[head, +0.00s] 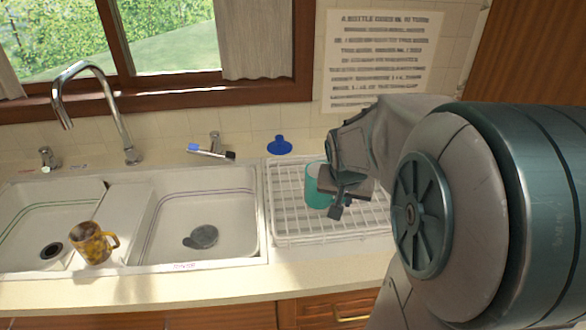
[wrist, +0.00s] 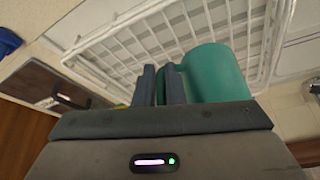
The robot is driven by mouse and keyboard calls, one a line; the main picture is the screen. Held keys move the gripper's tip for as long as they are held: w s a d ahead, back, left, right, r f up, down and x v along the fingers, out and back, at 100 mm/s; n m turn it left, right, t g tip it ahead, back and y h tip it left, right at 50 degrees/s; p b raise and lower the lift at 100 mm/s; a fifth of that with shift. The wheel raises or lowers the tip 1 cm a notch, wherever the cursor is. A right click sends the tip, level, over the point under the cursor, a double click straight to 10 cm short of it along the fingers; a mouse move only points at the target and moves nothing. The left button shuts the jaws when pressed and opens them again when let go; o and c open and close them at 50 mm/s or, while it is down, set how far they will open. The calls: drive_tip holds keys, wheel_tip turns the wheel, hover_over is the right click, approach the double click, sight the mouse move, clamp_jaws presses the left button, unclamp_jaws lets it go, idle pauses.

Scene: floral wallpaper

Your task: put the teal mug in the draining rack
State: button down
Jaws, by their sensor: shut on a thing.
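The teal mug (head: 318,186) is at the white draining rack (head: 283,226), over its left part in the head view. My gripper (head: 340,200) is at the mug's right side and shut on it. In the wrist view the mug (wrist: 217,72) is right of my two fingers (wrist: 160,84), which are close together at its edge, with the rack's wires (wrist: 110,48) behind. I cannot tell whether the mug's base touches the rack's wires. The mug's handle is hidden by my fingers.
A double sink (head: 200,215) lies left of the rack. A brown-yellow patterned mug (head: 92,243) stands at its front left. A blue stopper-like thing (head: 280,146) is behind the rack, and a brush (head: 211,152) lies near a small tap. A tall faucet (head: 125,130) rises behind the sink.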

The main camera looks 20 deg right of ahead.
sight(327, 205)
drive_tip(key=w, duration=0.1)
drive_tip(key=w+a+f, duration=0.2)
drive_tip(key=w, duration=0.1)
drive_tip(key=shift+f, duration=2.25)
drive_tip(key=shift+f, duration=0.1)
drive_tip(key=shift+f, duration=0.15)
drive_tip(key=c, duration=1.5)
unclamp_jaws()
